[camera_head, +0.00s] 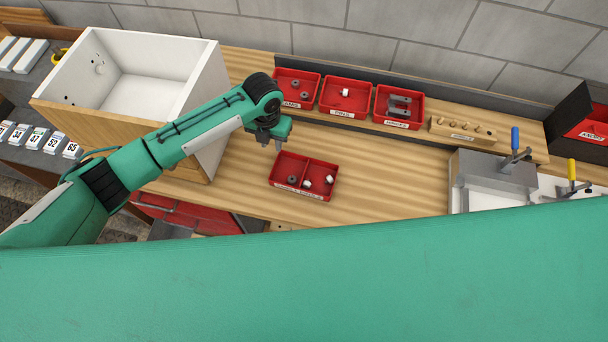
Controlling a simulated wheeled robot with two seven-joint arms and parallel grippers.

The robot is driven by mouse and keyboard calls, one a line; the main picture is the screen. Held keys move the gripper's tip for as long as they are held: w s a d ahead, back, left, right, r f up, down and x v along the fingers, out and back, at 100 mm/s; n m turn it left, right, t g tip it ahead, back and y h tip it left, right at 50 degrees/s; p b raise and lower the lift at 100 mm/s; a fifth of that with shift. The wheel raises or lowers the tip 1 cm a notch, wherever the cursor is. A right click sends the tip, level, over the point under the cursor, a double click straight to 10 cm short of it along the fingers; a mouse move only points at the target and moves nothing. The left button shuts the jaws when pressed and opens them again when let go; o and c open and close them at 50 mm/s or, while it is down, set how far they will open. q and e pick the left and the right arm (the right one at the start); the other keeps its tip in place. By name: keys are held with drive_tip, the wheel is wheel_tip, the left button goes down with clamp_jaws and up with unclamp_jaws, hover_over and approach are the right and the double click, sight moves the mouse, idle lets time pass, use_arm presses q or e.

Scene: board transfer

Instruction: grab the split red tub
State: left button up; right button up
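The split red tub (304,174) sits on the wooden bench in the middle of the view. A divider parts it into two compartments. The left one holds a dark grey ring-like part, and the right one holds small white pieces. A pale label runs along its front. My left gripper (271,145) hangs above and behind the tub's left corner, fingers pointing down. The fingertips look apart with nothing between them, and the gripper appears clear of the tub. My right gripper is not in view.
Red bins (344,111) line the back, beside a wooden block with pegs (462,132). A white-lined wooden box (205,115) stands at left, close to my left arm. Clamps with blue and yellow handles (515,140) are at right. Bench right of the tub is clear.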

use_arm(q)
drive_tip(key=b, duration=0.4)
approach(287, 163)
drive_tip(key=a, duration=0.1)
drive_tip(key=s+a, duration=0.1)
drive_tip(key=a, duration=0.1)
drive_tip(key=shift+s+a+f, duration=0.15)
drive_tip(key=shift+a+f, duration=0.1)
drive_tip(key=shift+f, duration=0.15)
drive_tip(key=shift+f+b, duration=0.35)
drive_tip(key=shift+f, duration=0.15)
drive_tip(key=f+b, duration=0.2)
drive_tip(key=f, duration=0.1)
drive_tip(key=f+b, duration=0.2)
drive_tip(key=shift+s+a, duration=0.15)
drive_tip(key=shift+s, duration=0.15)
drive_tip(key=shift+r, duration=0.1)
clamp_jaws()
